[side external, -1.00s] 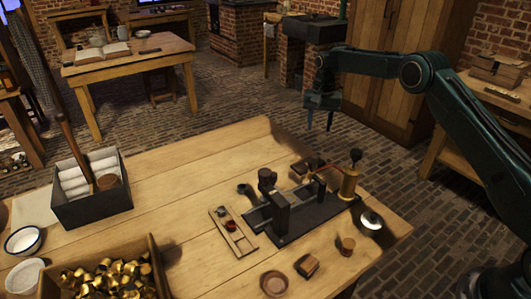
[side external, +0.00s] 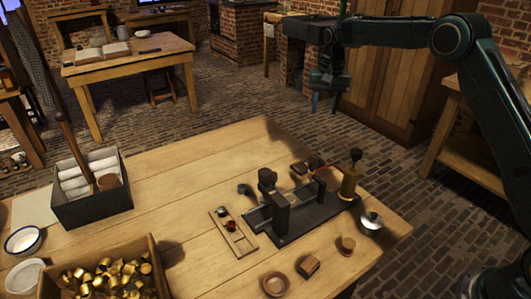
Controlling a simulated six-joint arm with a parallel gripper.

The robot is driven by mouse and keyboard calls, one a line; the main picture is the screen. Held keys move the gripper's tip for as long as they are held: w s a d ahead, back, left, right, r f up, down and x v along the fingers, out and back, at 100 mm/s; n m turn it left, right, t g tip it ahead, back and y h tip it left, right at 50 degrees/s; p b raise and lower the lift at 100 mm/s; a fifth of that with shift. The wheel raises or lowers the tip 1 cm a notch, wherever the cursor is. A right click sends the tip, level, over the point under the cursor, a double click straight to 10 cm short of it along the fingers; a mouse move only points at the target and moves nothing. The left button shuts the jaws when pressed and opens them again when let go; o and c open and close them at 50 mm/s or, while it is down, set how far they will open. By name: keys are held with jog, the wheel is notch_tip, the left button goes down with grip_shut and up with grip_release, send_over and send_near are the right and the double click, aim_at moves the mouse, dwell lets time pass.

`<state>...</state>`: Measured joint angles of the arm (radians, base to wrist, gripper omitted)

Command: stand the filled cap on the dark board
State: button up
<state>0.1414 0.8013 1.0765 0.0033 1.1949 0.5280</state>
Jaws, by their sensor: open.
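My gripper (side external: 324,102) hangs open and empty, pointing down, above the brick floor beyond the table's far edge. It is well apart from everything on the table. A dark board (side external: 318,222) lies on the right half of the table and carries a dark block-and-rail fixture (side external: 281,213). Many brass caps (side external: 118,282) lie loose in a wooden crate (side external: 158,262) at the front left. A small wooden rack (side external: 245,242) left of the board holds small round pieces, one reddish (side external: 231,225). I cannot tell which cap is filled.
A brass grinder-like device (side external: 349,182) stands at the board's right end. A grey box (side external: 95,207) with white rolls stands at left. The table's middle left is clear.

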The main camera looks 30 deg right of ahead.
jog(key=s+a+r+n+t, duration=0.1)
jog(key=s+a+r+n, duration=0.15)
jog(key=s+r, duration=0.65)
jog(key=s+a+r+n+t, duration=0.1)
jog(key=s+a+r+n, duration=0.15)
jog(key=s+r, duration=0.65)
jog(key=s+a+f+n+t, duration=0.1)
jog(key=s+f, duration=0.2)
jog(key=s, duration=0.9)
jog(key=s+a+f+n+t, duration=0.1)
jog(key=s+a+f, duration=0.1)
jog(key=s, duration=1)
jog(key=shift+a+f+n+t, duration=0.3)
jog(key=shift+f+n+t, duration=0.1)
jog(key=shift+f, duration=0.25)
